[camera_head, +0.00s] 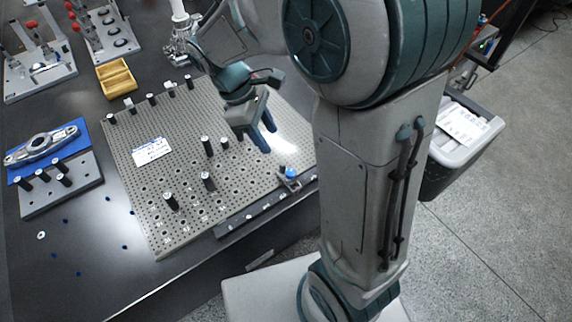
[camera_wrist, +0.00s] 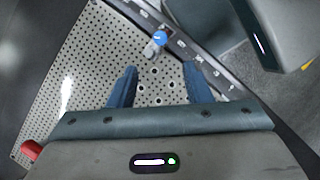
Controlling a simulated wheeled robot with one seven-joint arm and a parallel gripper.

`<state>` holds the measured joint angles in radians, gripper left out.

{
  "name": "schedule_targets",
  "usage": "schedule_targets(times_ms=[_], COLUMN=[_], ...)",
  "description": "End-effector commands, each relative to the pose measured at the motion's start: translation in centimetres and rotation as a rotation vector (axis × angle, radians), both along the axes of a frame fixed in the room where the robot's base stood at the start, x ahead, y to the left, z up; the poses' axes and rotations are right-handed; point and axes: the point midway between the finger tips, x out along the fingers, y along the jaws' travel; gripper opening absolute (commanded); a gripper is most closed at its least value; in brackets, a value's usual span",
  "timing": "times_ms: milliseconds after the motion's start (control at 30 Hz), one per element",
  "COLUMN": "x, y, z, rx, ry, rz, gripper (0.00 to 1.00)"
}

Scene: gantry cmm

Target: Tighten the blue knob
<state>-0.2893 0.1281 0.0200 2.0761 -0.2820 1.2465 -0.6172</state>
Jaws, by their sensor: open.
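The blue knob (camera_head: 290,172) sits on a small clamp at the front right edge of the perforated plate (camera_head: 180,130). In the wrist view the blue knob (camera_wrist: 160,36) is ahead of the fingertips, toward the top middle, with a grey metal piece beside it. My gripper (camera_head: 265,134) is above the plate, up and left of the knob in the head view, and apart from it. In the wrist view my gripper (camera_wrist: 160,72) has its two blue fingers spread, with only the plate's holes between them.
Several black posts (camera_head: 208,146) stand on the plate, with a white label (camera_head: 151,151) lying there. A blue tray with a metal part (camera_head: 42,146), a wooden box (camera_head: 116,78) and fixtures with red knobs (camera_head: 38,60) are at left. A grey bin (camera_head: 465,140) stands right.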

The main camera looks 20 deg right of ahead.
Motion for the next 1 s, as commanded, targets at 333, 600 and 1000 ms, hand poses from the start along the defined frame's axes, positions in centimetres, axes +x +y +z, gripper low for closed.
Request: schedule_targets(times_ms=[333,600,1000], x=[-1.5,-2.2,-2.4], y=[-2.5,-3.8,-4.1], z=[-7.0,-10.5,-11.2], rx=[-0.001,0.000,0.001], ry=[0.003,0.000,-0.002], rz=[-0.004,-0.004,-0.005], gripper=[0.45,0.45,0.45])
